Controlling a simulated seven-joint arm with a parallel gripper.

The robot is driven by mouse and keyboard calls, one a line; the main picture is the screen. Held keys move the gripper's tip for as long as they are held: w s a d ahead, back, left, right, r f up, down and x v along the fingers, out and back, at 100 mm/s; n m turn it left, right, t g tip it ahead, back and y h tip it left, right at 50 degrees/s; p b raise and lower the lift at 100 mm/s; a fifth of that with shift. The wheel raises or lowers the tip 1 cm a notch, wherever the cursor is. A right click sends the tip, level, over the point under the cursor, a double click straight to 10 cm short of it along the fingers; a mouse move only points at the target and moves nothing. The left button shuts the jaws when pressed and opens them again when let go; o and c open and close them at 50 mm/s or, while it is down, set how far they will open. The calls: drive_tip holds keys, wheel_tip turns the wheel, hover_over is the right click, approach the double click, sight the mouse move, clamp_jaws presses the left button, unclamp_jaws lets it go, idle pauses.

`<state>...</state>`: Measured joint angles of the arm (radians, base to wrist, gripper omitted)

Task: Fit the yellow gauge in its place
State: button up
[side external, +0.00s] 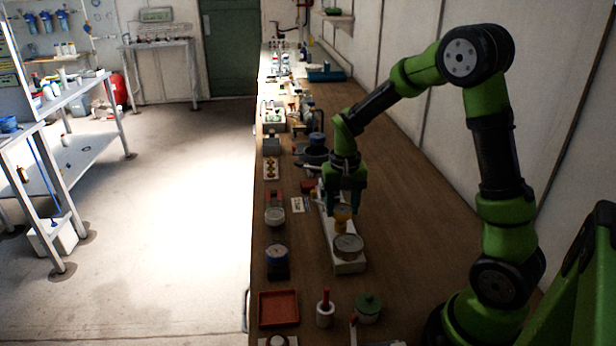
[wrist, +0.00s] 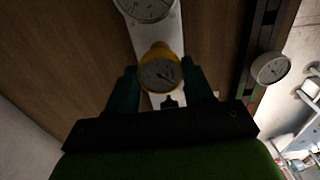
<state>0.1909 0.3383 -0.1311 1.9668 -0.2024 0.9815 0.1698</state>
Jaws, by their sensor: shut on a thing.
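The yellow gauge (wrist: 160,74) has a round dial with a yellow rim. It sits between the two fingers of my gripper (wrist: 162,88) in the wrist view, over a white board. In the side external view the gauge (side external: 342,216) is just below my gripper (side external: 344,204), which points down and is shut on it. The white board (side external: 330,238) lies lengthwise on the bench and carries a larger grey gauge (side external: 348,246) at its near end; that gauge also shows in the wrist view (wrist: 146,8). I cannot tell whether the yellow gauge touches the board.
A red tray (side external: 278,307), a white cup with a red handle (side external: 325,310) and a green-lidded pot (side external: 368,306) stand at the front. The bench right of the board is clear.

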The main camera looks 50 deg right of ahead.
sight(341, 208)
drive_tip(key=shift+f, duration=0.2)
drive_tip(key=o, duration=1.1)
drive_tip(key=shift+c, duration=0.2)
wheel_tip(341, 208, up, 17)
drive_tip(key=s+a+n+t+y, duration=0.2)
drive_tip(key=s+a+n+t, duration=0.3)
drive_tip(key=s+a, duration=0.7)
drive_tip(key=a+t, duration=0.2)
drive_tip(key=shift+s+a+f, duration=0.2)
drive_tip(key=shift+a, duration=0.1)
